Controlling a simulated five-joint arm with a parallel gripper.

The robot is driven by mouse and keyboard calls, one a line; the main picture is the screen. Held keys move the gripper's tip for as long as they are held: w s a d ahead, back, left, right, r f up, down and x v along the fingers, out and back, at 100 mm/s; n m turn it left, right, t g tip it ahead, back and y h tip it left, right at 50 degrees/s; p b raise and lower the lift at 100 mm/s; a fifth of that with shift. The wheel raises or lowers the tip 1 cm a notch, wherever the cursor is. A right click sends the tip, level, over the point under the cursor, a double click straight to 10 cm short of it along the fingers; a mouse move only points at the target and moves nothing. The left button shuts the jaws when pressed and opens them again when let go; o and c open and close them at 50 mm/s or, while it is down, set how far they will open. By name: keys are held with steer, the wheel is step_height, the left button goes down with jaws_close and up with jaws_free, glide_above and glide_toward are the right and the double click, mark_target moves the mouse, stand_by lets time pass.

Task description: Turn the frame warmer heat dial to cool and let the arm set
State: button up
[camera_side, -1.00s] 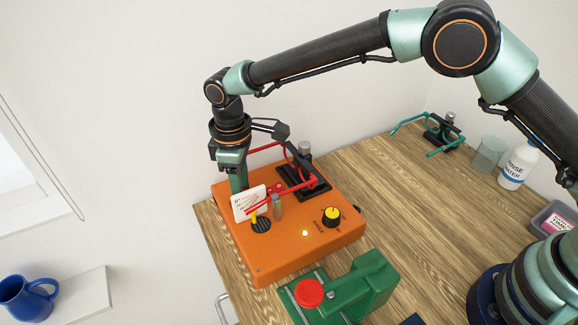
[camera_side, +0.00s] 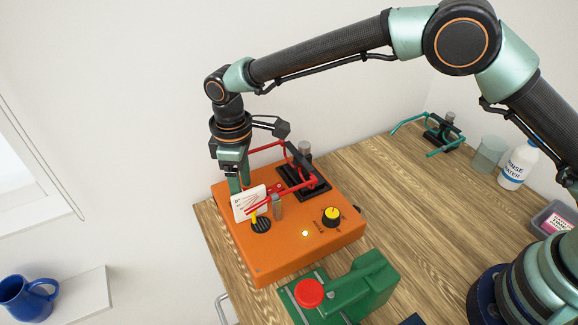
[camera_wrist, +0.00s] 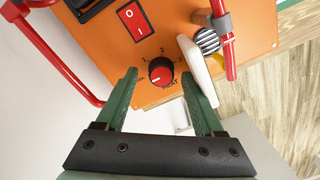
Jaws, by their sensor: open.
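The red heat dial (camera_wrist: 161,71) sits on a face of the orange frame warmer (camera_wrist: 262,25), with 1, 2, 3 and HEAT printed around it. Its white pointer mark points left in the wrist view, below the 1. My gripper (camera_wrist: 160,77) is open, with one green finger on each side of the dial and gaps between. In the side view my gripper (camera_side: 238,186) is at the warmer's far left edge, behind a white card. The heat dial is hidden there. The warmer (camera_side: 290,255) stands on the wooden table.
The white card (camera_wrist: 198,70) stands close beside my right finger in the wrist view. A red rocker switch (camera_wrist: 132,22) is above the dial. Red glasses (camera_side: 282,197), a yellow lever (camera_side: 254,216) and a black-and-yellow knob (camera_side: 331,216) are on top. A green device (camera_side: 360,288) stands in front.

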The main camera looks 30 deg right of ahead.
step_height(320, 180, up, 12)
stand_by(0.4)
steer(key=shift+w+f, duration=0.1)
steer(key=s+d+r+m+t+y, duration=0.1)
steer(key=s+d+r+m, duration=0.15)
steer(key=d+r, duration=0.45)
steer(key=s+d+r+m+t, duration=0.1)
steer(key=d+r+m+t, duration=0.15)
steer(key=d, duration=0.85)
steer(key=s+d+f+m+t, duration=0.2)
steer(key=s+d+m, duration=0.4)
steer(key=s+d, duration=0.6)
steer(key=shift+d+f+h, duration=0.4)
steer(key=shift+d+f, duration=0.1)
steer(key=shift+d, duration=0.15)
stand_by(3.3)
